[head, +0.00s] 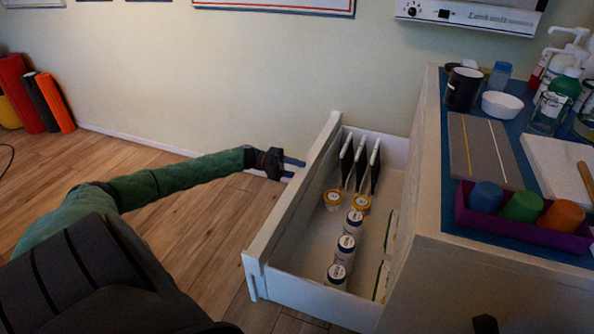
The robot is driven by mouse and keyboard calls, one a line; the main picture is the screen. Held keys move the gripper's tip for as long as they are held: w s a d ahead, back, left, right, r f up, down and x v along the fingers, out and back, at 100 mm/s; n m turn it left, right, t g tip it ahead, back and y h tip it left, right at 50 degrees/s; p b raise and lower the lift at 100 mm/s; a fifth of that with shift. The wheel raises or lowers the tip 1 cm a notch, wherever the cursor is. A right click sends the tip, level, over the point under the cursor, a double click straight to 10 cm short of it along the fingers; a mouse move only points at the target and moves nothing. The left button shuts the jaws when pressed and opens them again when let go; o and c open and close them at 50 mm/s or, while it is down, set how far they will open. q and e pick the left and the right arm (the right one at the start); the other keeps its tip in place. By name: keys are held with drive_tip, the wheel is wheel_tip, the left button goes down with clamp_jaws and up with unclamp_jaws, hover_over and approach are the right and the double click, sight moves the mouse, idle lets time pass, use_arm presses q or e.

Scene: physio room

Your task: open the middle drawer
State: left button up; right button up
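A white drawer (300,200) is pulled well out of the white cabinet (425,190), toward the left. Its inside shows several small white jars (346,246), some with yellow lids, and dark flat items with white edges (360,162) at the far end. Whether it is the middle drawer cannot be told from here, and I see no handle on its front. My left gripper (293,167) is just outside the drawer front, near its far end. Its two fingers are apart with nothing visible between them. My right gripper is not in view.
The cabinet top holds a dark mug (463,89), a white bowl (502,105), bottles (553,100) and a purple tray (520,222) of coloured rolls. A dark knob (485,324) shows at the lower right. Wooden floor (190,215) left of the drawer is clear.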

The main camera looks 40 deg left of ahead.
use_arm(q)
drive_tip(key=p+v, duration=0.1)
drive_tip(key=v, duration=0.7)
drive_tip(key=shift+d, duration=0.1)
idle(0.4)
